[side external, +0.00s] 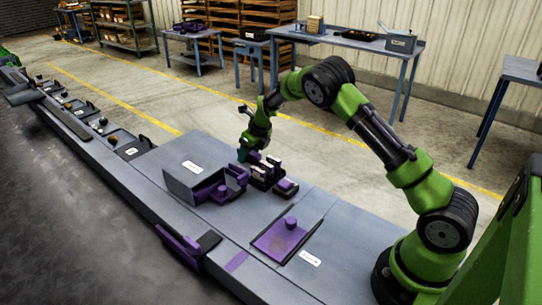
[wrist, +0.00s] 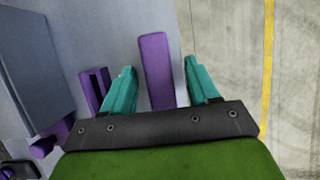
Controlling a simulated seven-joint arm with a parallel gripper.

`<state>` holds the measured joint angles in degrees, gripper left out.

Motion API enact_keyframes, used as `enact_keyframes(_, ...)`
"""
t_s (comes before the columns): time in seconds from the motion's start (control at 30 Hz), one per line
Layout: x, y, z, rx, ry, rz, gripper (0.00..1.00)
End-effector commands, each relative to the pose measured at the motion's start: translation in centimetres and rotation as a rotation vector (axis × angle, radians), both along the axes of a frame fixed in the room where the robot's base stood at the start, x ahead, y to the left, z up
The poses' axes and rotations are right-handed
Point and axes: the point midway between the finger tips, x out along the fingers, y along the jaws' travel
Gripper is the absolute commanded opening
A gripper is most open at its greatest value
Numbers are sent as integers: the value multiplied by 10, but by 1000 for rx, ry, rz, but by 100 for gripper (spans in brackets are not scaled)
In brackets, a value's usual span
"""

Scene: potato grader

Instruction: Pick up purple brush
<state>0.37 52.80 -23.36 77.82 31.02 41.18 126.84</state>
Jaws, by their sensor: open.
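In the wrist view, a long purple bar (wrist: 155,68), which may be the handle of the purple brush, lies between the two teal fingers of my gripper (wrist: 161,70). The fingers are apart, with a gap on each side of the bar. Its lower end is hidden behind the gripper body. In the side view, my gripper (side external: 244,153) is low over the bench beside purple and black pieces (side external: 262,174). These pieces look like brushes, but they are small and overlap, so I cannot tell which one is between the fingers.
A grey open box (side external: 180,187) with purple items stands left of the gripper. A purple-and-black block (side external: 286,187) sits to the right. A purple plate with a knob (side external: 279,238) lies nearer my base. In the wrist view, a slotted purple piece (wrist: 93,88) is close to the left finger.

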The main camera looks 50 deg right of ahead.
Motion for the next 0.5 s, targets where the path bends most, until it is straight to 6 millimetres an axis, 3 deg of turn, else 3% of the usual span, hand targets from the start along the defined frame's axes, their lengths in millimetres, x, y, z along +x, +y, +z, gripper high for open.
enact_keyframes(0.13, 0, 0, 0, 0, 0, 0, 58)
enact_keyframes(0.5, 0, 0, 1, 0, 0, 0, 3)
